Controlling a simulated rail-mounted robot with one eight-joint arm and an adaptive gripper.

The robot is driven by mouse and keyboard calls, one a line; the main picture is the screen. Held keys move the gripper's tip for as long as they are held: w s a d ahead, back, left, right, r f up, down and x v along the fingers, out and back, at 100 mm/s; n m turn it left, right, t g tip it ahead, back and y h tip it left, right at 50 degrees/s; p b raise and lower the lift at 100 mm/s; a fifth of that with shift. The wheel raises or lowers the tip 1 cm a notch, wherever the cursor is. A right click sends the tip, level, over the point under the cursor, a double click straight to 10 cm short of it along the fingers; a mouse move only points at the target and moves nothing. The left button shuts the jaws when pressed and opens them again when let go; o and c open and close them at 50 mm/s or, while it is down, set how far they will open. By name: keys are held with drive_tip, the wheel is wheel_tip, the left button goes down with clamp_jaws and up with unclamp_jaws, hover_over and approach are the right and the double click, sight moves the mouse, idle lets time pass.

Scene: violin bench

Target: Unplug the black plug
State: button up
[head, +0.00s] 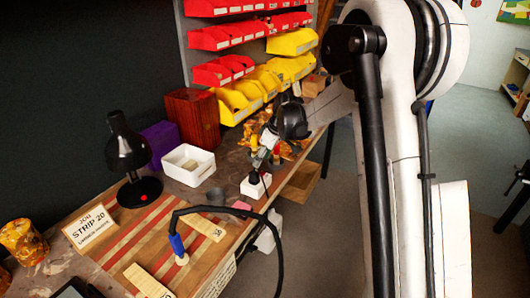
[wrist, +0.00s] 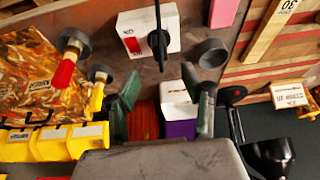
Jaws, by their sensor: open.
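The black plug (wrist: 158,42) stands in a white socket block (wrist: 172,22) that has a red switch on its face, at the top of the wrist view. In the head view the white block (head: 256,189) sits near the bench's front edge, with the dark plug (head: 254,177) on top. My gripper (head: 262,160) is just above and behind the block there. In the wrist view my gripper (wrist: 167,95) has its two green fingers spread apart, with nothing held between them. The plug appears beyond the fingertips, apart from them. The plug's pins are hidden.
A white tray (head: 188,165), purple box (head: 160,144) and black lamp (head: 128,150) stand behind. Grey cup-shaped parts (head: 216,196) lie beside the block. A blue-handled tool (head: 177,246) with a black cable is nearer. Yellow bins (head: 240,100) and amber wood pieces (wrist: 45,80) crowd the far side.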

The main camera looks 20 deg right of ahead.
sight(254, 173)
drive_tip(key=x, duration=0.9)
drive_tip(key=shift+a+f, duration=0.1)
drive_tip(key=shift+f, duration=0.2)
clamp_jaws()
idle(0.3)
